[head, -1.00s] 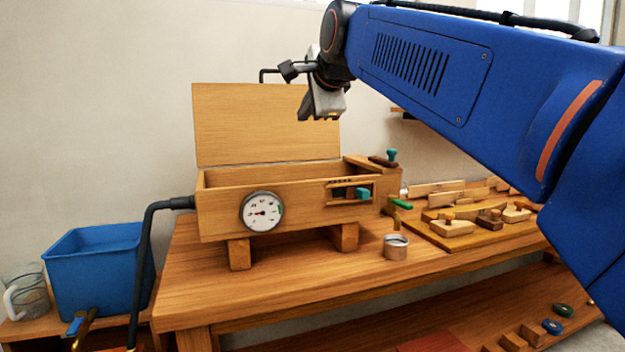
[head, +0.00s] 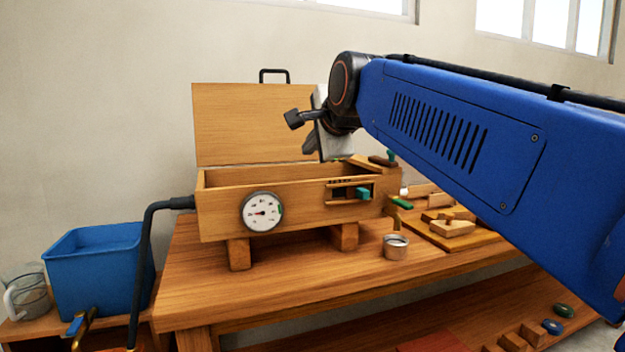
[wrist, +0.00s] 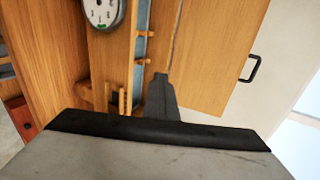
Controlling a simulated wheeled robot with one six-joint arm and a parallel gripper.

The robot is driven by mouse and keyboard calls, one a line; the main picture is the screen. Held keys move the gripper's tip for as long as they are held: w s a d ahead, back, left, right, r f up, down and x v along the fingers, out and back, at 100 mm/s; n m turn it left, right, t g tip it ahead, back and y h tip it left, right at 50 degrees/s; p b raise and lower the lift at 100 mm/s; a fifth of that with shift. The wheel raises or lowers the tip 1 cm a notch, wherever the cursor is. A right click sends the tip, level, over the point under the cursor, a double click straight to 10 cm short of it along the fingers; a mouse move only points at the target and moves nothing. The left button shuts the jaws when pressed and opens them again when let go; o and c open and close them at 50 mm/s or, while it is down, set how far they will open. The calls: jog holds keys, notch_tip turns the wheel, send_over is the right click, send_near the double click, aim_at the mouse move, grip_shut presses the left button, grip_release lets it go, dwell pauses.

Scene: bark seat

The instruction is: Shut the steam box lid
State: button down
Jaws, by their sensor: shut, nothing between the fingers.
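The wooden steam box (head: 225,222) stands on two blocks on the workbench. Its lid (head: 235,125) stands open, upright along the back edge, with a black handle (head: 273,72) at its top. My gripper (head: 309,150) is shut and empty, in front of the lid's right part and above the box's right end. In the wrist view my shut gripper (wrist: 160,82) points toward the box; the lid (wrist: 212,55) and its handle (wrist: 254,69) are to the right. I cannot tell whether the fingers touch the lid.
A round gauge (head: 262,212) is on the box front, and a black hose (head: 150,240) enters its left end. A metal cup (head: 396,246) and a board with wooden pieces (head: 450,228) are at the right. A blue tub (head: 95,275) stands at the left.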

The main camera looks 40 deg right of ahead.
notch_tip(320, 180, down, 7)
jog(key=s, duration=0.1)
jog(key=shift+a, duration=0.2)
dwell(0.5)
jog(key=c, duration=1.9)
grip_release()
jog(key=shift+o, duration=0.2)
jog(key=shift+s, duration=0.1)
jog(key=v, duration=0.8)
